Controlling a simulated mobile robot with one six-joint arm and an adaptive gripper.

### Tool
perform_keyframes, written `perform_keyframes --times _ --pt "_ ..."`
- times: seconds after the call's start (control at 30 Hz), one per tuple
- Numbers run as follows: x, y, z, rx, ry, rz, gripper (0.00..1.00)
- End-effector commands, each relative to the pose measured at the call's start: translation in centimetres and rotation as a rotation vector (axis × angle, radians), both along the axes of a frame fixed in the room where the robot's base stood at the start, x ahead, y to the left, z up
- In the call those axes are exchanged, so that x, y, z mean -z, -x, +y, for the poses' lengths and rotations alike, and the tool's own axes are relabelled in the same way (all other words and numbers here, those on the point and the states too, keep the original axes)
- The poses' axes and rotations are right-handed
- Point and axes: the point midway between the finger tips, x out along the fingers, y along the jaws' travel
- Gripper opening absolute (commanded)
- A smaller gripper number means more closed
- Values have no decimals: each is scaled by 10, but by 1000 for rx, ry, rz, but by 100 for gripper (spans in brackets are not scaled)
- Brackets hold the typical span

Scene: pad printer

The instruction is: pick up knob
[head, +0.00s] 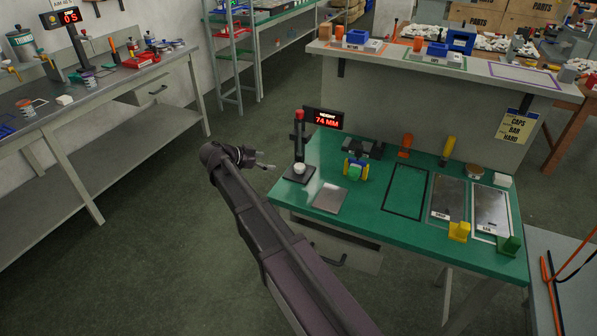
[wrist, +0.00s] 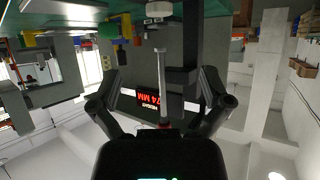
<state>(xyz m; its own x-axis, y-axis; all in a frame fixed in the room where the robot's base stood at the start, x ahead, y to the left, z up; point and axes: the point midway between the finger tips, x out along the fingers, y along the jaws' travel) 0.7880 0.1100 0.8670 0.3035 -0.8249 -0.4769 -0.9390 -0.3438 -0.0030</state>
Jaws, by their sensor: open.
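A small white rounded piece (head: 299,168), which looks like the knob, sits on the dark base of the height gauge (head: 298,142), below its upright column. The same white piece seems to show at the top edge of the wrist view (wrist: 159,9), partly cut off. My gripper (head: 264,166) is to the left of the gauge, apart from it, just off the left edge of the green bench. In the wrist view its two fingers (wrist: 160,88) are spread apart with nothing held between them. That view is upside down.
The gauge's red display (head: 326,119) reads 74 MM. On the green bench (head: 370,215) are a grey plate (head: 330,198), a blue-and-yellow fixture (head: 355,168), a yellow block (head: 459,231) and a green block (head: 509,245). A black-outlined area (head: 405,191) is empty.

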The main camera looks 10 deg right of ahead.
Motion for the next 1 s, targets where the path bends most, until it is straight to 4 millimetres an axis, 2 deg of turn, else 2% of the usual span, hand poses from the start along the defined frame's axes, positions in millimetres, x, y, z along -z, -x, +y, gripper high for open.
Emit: perform_keyframes --times 0.37,0.8,1.0 --pt "4 -1 -4 0 -1 3 98" --pt "34 -18 -51 -1 -2 3 98" --pt "42 -25 -67 -3 -2 4 98"
